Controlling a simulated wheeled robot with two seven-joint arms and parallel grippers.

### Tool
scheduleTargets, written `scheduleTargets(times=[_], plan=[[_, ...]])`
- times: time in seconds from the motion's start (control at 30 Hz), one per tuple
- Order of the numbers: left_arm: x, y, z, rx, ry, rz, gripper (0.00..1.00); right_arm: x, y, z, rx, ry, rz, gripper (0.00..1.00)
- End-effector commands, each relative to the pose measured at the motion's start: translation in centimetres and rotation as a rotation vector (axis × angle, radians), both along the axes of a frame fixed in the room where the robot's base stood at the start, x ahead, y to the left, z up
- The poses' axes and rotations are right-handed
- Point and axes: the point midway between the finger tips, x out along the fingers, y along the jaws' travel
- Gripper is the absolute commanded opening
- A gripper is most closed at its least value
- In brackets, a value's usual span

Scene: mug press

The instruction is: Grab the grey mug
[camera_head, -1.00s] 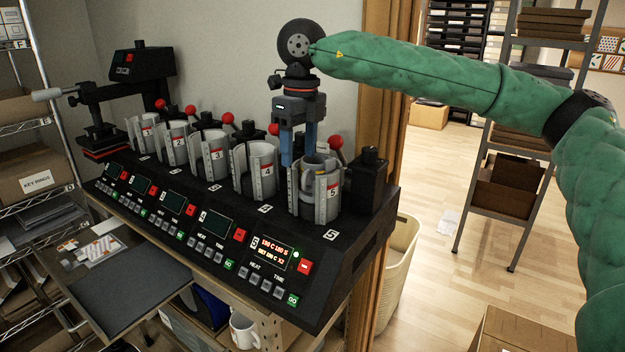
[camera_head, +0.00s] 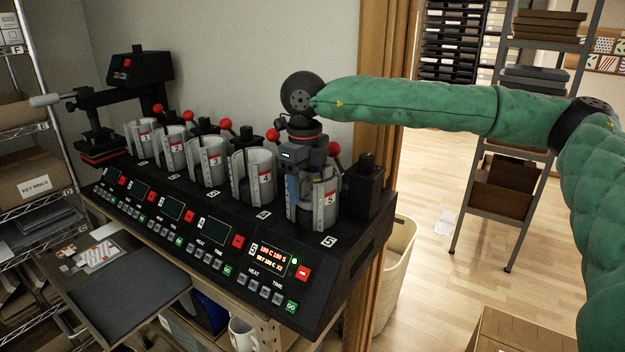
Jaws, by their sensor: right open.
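Mug station 5 (camera_head: 328,200) is a grey curved clamp with a red and white label at the right end of the black press. In the current view I cannot clearly make out a grey mug inside it, because my gripper covers the opening. My right gripper (camera_head: 297,192) comes down from above, with its blue-sided finger at the front of station 5. It is open; I cannot tell whether its fingers straddle or touch a mug. My left gripper is not in view.
Clamps 1 to 4, such as clamp 4 (camera_head: 252,172), stand in a row to the left with red-knobbed levers. A white mug (camera_head: 243,334) is on the shelf below. A black post (camera_head: 364,188) stands close right of station 5. A cream bin (camera_head: 398,270) is on the floor.

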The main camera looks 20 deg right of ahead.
Motion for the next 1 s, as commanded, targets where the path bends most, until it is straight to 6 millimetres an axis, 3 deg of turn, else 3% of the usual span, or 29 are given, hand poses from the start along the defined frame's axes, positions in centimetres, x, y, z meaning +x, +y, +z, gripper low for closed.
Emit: scheduleTargets(times=[0.33, 0.6, 1.0], plan=[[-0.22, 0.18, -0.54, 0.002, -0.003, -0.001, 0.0, -0.02, 0.01, -0.58, 0.001, 0.0, 0.0, 0.57], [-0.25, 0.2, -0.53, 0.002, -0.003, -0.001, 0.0, -0.01, 0.01, -0.56, 0.001, 0.001, 0.0, 0.07], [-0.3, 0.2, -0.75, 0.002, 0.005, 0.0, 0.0, 0.02, 0.02, -0.07, 0.001, -0.002, 0.0, 0.06]])
